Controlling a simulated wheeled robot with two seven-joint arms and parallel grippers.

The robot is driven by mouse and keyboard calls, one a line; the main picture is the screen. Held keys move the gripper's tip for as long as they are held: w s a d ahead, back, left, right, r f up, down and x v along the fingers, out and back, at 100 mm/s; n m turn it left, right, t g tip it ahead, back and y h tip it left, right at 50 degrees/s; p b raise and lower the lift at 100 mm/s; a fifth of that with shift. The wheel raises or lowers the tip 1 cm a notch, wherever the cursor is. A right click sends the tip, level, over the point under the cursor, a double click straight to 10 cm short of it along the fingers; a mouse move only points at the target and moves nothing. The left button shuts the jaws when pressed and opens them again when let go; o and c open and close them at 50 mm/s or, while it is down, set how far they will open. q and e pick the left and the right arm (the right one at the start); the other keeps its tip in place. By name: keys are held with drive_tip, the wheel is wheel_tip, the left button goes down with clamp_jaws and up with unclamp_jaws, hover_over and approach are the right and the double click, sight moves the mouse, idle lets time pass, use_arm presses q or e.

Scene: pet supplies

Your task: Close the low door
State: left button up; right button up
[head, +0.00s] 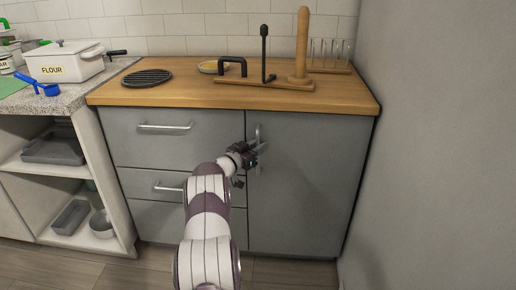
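The low door (310,190) is the grey cabinet door on the right side of the wooden-topped unit, beside the drawers. It looks flush or nearly flush with the cabinet front; a small gap cannot be ruled out. Its vertical metal handle (257,132) is near its upper left edge. My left gripper (262,149) is at the lower part of this handle, in front of the door. Its fingers are dark and small here, and I cannot tell whether they are open, shut or touching the handle. My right gripper is out of view.
Drawers with horizontal handles (165,127) are left of the door. The wooden counter (190,94) carries a black trivet (147,78) and a wooden stand (301,45). A grey wall (440,150) stands close on the right. The floor (285,274) in front shows no objects.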

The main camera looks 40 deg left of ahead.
use_arm(q)
drive_tip(key=s+p, duration=0.3)
drive_tip(key=s, duration=0.9)
drive_tip(key=shift+s+d, duration=0.25)
drive_tip(key=shift+s, duration=0.1)
drive_tip(key=shift+f, duration=0.1)
